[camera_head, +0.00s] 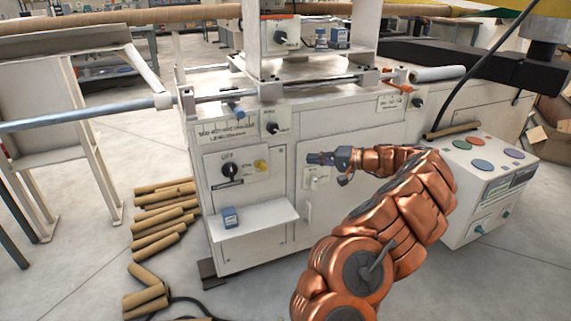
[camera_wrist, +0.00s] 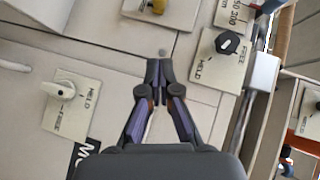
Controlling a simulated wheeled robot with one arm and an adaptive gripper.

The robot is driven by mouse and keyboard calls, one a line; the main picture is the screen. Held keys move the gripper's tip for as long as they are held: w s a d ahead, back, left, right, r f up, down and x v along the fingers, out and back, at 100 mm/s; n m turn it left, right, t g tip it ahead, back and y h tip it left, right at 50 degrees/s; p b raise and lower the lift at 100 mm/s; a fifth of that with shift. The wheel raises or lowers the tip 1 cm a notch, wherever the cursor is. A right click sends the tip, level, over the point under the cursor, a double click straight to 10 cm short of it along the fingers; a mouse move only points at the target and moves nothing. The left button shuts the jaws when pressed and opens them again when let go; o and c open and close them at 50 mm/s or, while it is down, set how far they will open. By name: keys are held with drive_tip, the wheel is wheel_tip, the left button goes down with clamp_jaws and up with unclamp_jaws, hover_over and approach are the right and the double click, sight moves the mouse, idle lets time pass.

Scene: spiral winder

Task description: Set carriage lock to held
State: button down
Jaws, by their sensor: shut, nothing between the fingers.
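My gripper (camera_head: 309,158) is shut and empty in front of the machine's front panel, pointing left in the head view. Its fingertips (camera_wrist: 158,62) meet in the wrist view. Several plates bear HELD lettering, and I cannot read which is the carriage lock. One has a black knob (camera_wrist: 227,42), right of my fingertips in the wrist view and up-left of them in the head view (camera_head: 271,127). Another has a white knob (camera_wrist: 62,90), left in the wrist view and just below my gripper in the head view (camera_head: 314,181). The knob settings are unclear.
A yellow knob (camera_head: 261,165) and a black OFF switch (camera_head: 230,170) sit left on the panel. A white shelf (camera_head: 255,216) juts out below them. A third plate with a black knob (camera_head: 417,102) is at upper right. Cardboard tubes (camera_head: 165,205) lie on the floor.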

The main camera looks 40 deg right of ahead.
drive_tip(key=b, duration=0.3)
approach(264, 162)
drive_tip(key=w+f, duration=0.1)
drive_tip(key=w, duration=0.2)
drive_tip(key=shift+w+a+f+b, duration=0.3)
drive_tip(key=shift+w+a, duration=0.3)
drive_tip(key=shift+w, duration=0.05)
drive_tip(key=shift+w+a+f+b, duration=0.1)
drive_tip(key=shift+w+a+b, duration=0.05)
drive_tip(key=shift+a, duration=0.25)
drive_tip(key=shift+w+a+f+b, duration=0.1)
drive_tip(key=shift+a+b, duration=0.05)
drive_tip(key=shift+a, duration=0.25)
